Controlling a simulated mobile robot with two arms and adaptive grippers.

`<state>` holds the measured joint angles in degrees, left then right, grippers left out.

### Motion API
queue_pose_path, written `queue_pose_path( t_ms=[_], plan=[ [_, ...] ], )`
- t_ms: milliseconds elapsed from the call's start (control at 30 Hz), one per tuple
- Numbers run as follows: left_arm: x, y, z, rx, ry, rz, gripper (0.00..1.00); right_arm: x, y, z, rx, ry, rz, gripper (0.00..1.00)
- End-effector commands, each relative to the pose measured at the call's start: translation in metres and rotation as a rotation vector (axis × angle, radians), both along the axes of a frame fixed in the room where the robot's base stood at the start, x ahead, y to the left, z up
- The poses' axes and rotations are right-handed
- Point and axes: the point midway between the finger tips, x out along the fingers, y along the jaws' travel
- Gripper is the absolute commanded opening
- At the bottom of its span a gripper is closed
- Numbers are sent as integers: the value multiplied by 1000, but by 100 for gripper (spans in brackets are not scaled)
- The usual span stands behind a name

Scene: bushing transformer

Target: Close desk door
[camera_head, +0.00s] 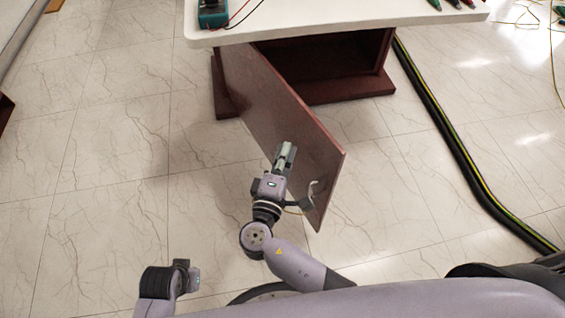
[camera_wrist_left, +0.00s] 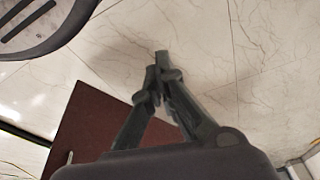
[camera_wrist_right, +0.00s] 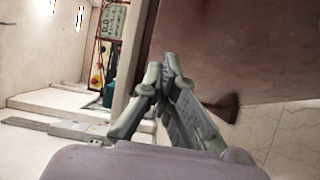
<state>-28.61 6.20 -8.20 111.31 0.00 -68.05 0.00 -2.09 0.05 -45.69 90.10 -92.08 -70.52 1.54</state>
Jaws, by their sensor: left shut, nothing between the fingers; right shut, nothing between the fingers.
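The desk door (camera_head: 290,125) is a reddish-brown panel standing wide open, swung out from the dark cabinet opening under the desk. A small metal handle (camera_head: 313,190) shows near its free end. My right gripper (camera_head: 285,158) is shut and empty, close to the left face of the door; contact cannot be told. In the right wrist view, the door face (camera_wrist_right: 240,50) fills the upper right beyond the shut fingers (camera_wrist_right: 168,68). My left gripper (camera_wrist_left: 160,68) is shut and empty over the floor, with the door (camera_wrist_left: 100,125) at lower left in the left wrist view.
The desk's white top (camera_head: 320,20) overhangs the cabinet and holds a teal meter (camera_head: 212,12). A thick black and yellow cable (camera_head: 460,150) runs along the floor at right. The tiled floor (camera_head: 110,130) left of the door is clear.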

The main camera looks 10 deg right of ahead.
Motion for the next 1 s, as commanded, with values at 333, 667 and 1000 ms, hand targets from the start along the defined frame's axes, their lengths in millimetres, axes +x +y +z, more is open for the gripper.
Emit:
queue_pose_path(
  t_ms=[333,667,1000],
  plan=[
    [0,0,-4,1,2,-1,0,47,-40,0,-3,1,0,0],
    [-2,0,-12,1,5,-2,0,53,-56,-1,0,3,1,0],
    [-2,0,-12,1,8,-2,0,53,-58,-1,0,2,3,0]
  ],
)
